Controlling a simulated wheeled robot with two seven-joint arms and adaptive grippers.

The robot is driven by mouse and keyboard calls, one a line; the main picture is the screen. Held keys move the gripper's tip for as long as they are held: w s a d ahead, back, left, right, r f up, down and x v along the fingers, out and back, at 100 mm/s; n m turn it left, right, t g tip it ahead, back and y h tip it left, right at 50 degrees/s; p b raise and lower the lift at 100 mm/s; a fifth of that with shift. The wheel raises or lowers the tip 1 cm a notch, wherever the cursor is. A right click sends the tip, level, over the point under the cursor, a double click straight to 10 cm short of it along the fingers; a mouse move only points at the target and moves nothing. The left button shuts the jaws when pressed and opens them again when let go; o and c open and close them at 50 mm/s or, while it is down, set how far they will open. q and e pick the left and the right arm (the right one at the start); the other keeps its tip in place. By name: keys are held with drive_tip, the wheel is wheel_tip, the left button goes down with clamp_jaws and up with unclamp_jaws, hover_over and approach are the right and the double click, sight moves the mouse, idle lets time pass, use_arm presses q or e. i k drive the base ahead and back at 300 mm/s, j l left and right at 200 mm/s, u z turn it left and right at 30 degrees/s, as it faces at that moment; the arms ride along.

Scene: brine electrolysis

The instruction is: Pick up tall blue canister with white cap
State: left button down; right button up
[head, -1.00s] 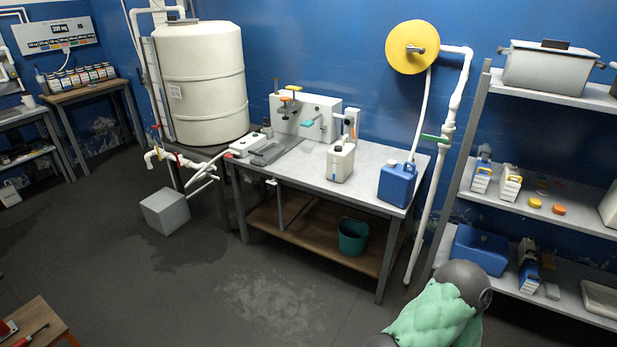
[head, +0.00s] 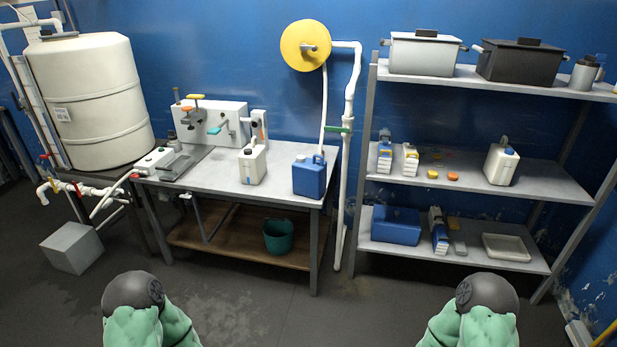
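A blue canister (head: 309,179) stands upright near the right end of the grey-topped workbench (head: 220,170). It has a handle on top and a small pale cap at its top left. A white hose (head: 324,110) hangs from the yellow reel down to near its top; I cannot tell whether they touch. On the middle shelf stands a blue-and-white container (head: 385,157) with a dark top. Neither of my grippers is in view; only green-covered parts of my two arms show at the bottom of the head view.
A white canister (head: 252,165) stands left of the blue one. A metal shelf (head: 480,180) at the right holds pots, another white canister (head: 501,163) and a blue bin (head: 396,226). A white pipe (head: 343,200) runs between bench and shelf. Open floor lies in front.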

sight(310, 176)
drive_tip(key=i+u, duration=0.25)
drive_tip(key=i, duration=0.65)
